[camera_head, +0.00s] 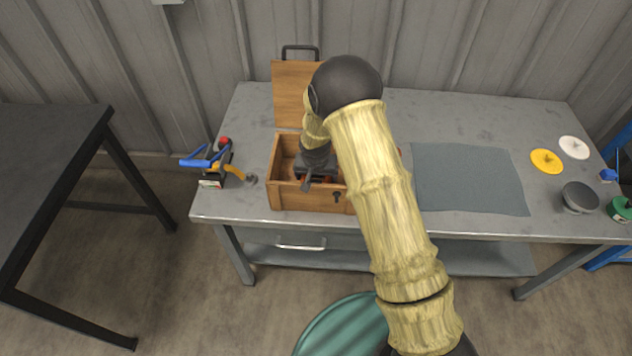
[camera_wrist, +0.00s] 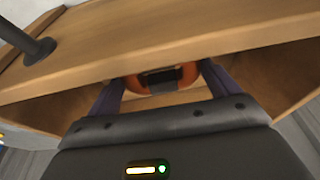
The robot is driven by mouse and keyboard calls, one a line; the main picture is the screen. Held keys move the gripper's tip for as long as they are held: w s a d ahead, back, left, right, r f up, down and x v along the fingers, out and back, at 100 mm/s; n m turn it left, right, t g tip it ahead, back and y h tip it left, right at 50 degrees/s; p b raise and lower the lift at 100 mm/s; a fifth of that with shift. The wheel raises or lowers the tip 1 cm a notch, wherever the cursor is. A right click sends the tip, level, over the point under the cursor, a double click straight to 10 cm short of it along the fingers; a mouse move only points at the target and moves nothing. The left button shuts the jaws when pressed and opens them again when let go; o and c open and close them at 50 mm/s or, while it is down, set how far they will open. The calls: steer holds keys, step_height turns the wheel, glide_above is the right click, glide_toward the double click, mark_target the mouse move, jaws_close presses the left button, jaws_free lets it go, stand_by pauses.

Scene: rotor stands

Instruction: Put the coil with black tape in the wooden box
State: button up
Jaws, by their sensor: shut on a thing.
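The wooden box (camera_head: 300,198) stands on the grey workbench with its lid (camera_head: 291,95) raised at the back. My gripper (camera_head: 315,178) points down into the box's opening, near its front wall. In the wrist view, the orange coil with black tape (camera_wrist: 132,84) sits between the two fingers of my gripper (camera_wrist: 160,85), which is shut on it. Wood of the box (camera_wrist: 180,35) crosses the upper part of that view and partly hides the coil. I cannot tell whether the coil touches the box floor.
A blue-handled tool (camera_head: 205,160) and a small red-topped item stand left of the box. A grey mat (camera_head: 468,178) lies to the right. Beyond it are a yellow disc (camera_head: 546,161), a white disc (camera_head: 573,147), a dark round spool (camera_head: 579,197) and a green roll (camera_head: 620,209).

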steer(key=shift+f+p, duration=0.3)
steer(key=shift+f, duration=1.55)
steer(key=shift+f, duration=0.2)
steer(key=o, duration=1.1)
steer(key=shift+r, duration=0.1)
steer(key=b+v, duration=0.1)
steer(key=v, duration=1.1)
steer(key=shift+r, duration=0.1)
